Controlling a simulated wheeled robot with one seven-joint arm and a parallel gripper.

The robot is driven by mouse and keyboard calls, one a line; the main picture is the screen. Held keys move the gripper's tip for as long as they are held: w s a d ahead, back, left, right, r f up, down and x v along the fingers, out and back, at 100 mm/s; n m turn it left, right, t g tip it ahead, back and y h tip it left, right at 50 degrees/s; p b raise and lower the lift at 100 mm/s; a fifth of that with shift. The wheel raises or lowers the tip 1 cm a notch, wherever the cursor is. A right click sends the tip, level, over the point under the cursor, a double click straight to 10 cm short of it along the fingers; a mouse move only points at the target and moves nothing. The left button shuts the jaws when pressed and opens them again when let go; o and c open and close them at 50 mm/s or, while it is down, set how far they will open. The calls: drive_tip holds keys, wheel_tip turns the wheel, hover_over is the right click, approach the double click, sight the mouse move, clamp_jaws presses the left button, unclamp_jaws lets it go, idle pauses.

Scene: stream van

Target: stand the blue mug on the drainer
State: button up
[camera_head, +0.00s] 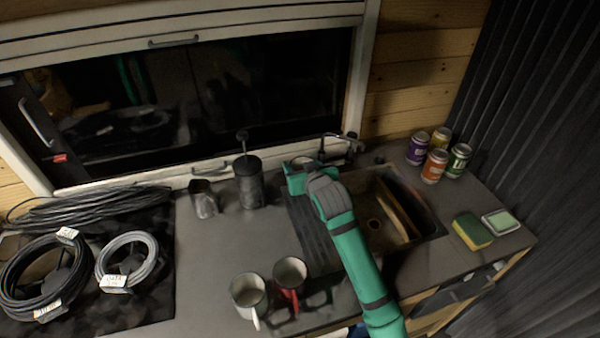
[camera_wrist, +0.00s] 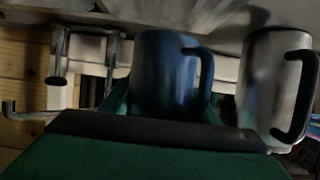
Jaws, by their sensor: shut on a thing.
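The blue mug (camera_wrist: 165,72) fills the middle of the wrist view, its handle to the right. My gripper (camera_head: 300,172) is shut on it; the green and black gripper body covers the lower part of the wrist view and hides one end of the mug. In the head view only the mug's rim (camera_head: 302,161) shows by my gripper. The drainer (camera_head: 312,238) is the dark ribbed strip left of the sink. My gripper is over its far end. I cannot tell whether the mug touches the drainer.
The sink (camera_head: 425,215) lies to the right, the tap (camera_head: 350,140) behind it. A dark cylinder (camera_head: 249,183) and a metal pot (camera_head: 203,200) stand left of my gripper. A white mug (camera_head: 248,292) and a red mug (camera_head: 290,272) stand near the front. Several cans (camera_head: 435,165) stand far right.

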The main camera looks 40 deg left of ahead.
drive_tip(key=shift+f, duration=1.45)
drive_tip(key=shift+f, duration=0.15)
drive_tip(key=o, duration=1.1)
drive_tip(key=shift+d, duration=0.1)
drive_tip(key=v, duration=1.2)
drive_tip(key=shift+r, duration=0.25)
